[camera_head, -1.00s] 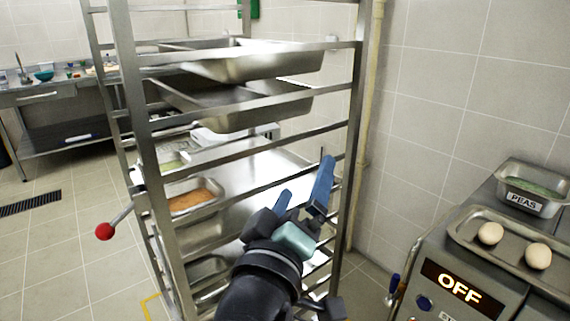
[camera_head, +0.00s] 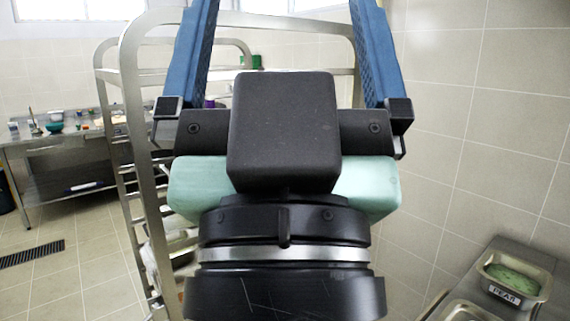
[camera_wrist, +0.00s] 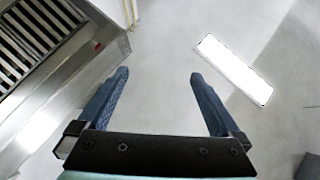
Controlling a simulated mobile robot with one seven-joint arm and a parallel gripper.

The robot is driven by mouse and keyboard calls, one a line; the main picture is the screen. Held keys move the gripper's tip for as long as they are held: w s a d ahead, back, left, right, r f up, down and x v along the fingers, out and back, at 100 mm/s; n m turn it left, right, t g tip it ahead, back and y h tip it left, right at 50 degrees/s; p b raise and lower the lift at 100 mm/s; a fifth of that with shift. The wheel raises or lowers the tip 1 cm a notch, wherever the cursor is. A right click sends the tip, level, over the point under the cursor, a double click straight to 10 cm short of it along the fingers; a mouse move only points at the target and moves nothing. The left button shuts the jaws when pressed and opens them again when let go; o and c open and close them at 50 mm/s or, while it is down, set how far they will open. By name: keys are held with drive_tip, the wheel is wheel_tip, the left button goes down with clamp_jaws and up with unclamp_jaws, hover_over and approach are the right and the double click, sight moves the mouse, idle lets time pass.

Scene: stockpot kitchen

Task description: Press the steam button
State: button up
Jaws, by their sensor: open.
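My gripper (camera_head: 285,45) fills the middle of the head view, raised close to the camera, with its two blue fingers wide apart. In the wrist view my gripper (camera_wrist: 160,75) is open and empty, facing a pale ceiling-like surface with a bright light panel (camera_wrist: 234,69). No steam button shows in the current views. The appliance with the OFF display is out of the current head view; only a metal counter with a tray (camera_head: 466,311) shows at the lower right.
A tall metal rack (camera_head: 133,75) stands behind my gripper, partly hidden. A pan labelled PEAS (camera_head: 515,277) sits at the lower right by the tiled wall (camera_head: 480,130). A steel worktable (camera_head: 65,140) stands at the far left. A slatted metal hood (camera_wrist: 40,35) shows in the wrist view.

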wheel_tip(320, 180, up, 2)
drive_tip(key=shift+r+p, duration=0.25)
drive_tip(key=shift+p, duration=0.35)
